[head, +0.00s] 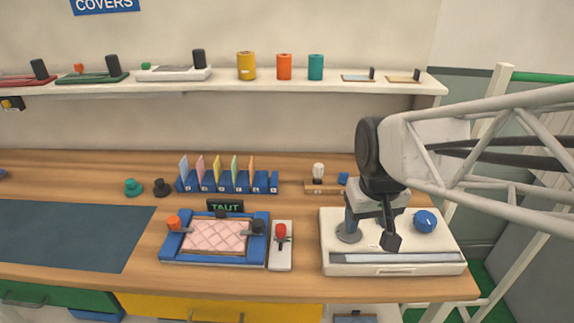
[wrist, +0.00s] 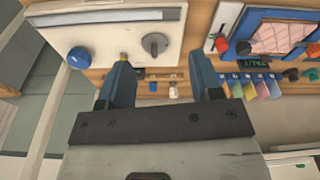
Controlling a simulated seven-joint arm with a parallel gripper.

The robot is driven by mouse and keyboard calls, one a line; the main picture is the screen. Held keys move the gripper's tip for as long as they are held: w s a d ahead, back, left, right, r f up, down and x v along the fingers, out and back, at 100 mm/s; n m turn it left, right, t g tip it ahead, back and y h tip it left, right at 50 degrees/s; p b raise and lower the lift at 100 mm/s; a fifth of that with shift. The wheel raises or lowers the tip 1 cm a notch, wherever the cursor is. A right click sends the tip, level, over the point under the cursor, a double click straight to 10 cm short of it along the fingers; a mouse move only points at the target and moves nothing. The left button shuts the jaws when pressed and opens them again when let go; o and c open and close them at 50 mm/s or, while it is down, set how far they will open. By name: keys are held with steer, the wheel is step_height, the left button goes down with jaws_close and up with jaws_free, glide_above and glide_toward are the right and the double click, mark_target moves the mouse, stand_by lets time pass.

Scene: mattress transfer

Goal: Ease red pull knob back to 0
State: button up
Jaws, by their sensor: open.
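The red pull knob (head: 281,232) stands upright on a narrow white plate (head: 281,261), just right of the blue frame (head: 212,260). It also shows near the top right of the wrist view (wrist: 221,45). The frame holds a pink quilted pad (head: 215,237), with a black sign reading "TAUT" (head: 225,206) behind it. My gripper (head: 370,230) is open and empty, above the white machine to the right of the red knob. In the wrist view its two fingers (wrist: 160,58) are apart, and the red knob lies outside them. No scale marks are readable.
The white machine (head: 392,269) has a blue dial (head: 425,221) and a grey knob (head: 348,233). A blue rack with coloured cards (head: 228,183) stands behind the frame. An orange knob (head: 173,223) and a black knob (head: 258,227) flank the pad. A dark mat (head: 65,238) lies clear at left.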

steer(key=w+a+f+n+g, duration=0.1)
steer(key=w+a+f+n, duration=0.3)
steer(key=w+a, duration=0.5)
glide_above(280, 226)
steer(key=shift+n+g, duration=0.4)
step_height(280, 226, down, 8)
steer(key=shift+s+f, duration=0.1)
steer(key=shift+f, duration=0.15)
steer(key=shift+f, duration=3.75)
jaws_close()
